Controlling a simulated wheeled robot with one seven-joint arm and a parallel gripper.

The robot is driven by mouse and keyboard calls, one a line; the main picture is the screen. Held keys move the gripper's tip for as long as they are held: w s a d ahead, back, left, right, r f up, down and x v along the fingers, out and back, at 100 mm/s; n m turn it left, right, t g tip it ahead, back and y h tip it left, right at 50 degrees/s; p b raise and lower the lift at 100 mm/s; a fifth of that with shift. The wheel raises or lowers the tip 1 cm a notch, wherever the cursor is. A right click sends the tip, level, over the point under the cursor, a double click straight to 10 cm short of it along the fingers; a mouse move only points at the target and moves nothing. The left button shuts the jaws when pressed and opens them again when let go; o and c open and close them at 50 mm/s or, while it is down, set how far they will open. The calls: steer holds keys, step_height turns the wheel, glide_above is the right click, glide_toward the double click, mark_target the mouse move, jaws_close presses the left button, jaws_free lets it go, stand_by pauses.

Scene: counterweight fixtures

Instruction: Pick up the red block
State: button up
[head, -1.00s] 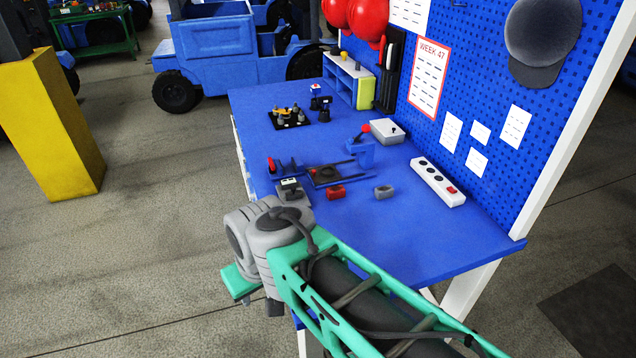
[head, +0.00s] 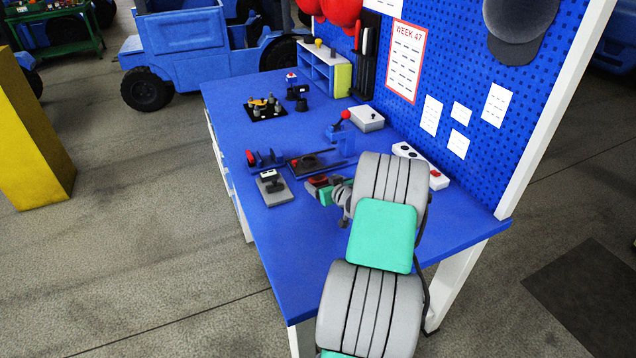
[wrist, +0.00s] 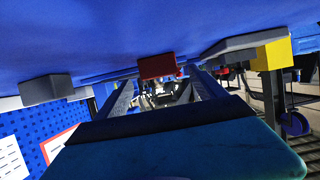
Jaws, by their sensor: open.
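The red block (wrist: 157,67) is in the upper middle of the wrist view, on the blue tabletop, which appears upside down. My gripper (wrist: 160,80) is open, with one dark finger to each side of the block's line. I cannot tell whether the block is fully between the fingertips; no contact shows. In the head view the red block (head: 317,181) is partly hidden by my gripper and wrist, which are low over the bench beside it.
A grey block (wrist: 45,90) lies to the left in the wrist view. On the blue bench (head: 265,230) are a grey plate with a switch (head: 273,188), a dark slide fixture (head: 308,162), a red-knobbed lever (head: 341,128) and a white button box (head: 438,180). The front left of the bench is clear.

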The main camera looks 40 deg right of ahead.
mark_target(319, 179)
steer(key=x, duration=0.4)
steer(key=shift+w+d+p, duration=0.1)
steer(key=shift+w+p, duration=0.15)
steer(key=shift+p, duration=0.15)
steer(key=c, duration=1.5)
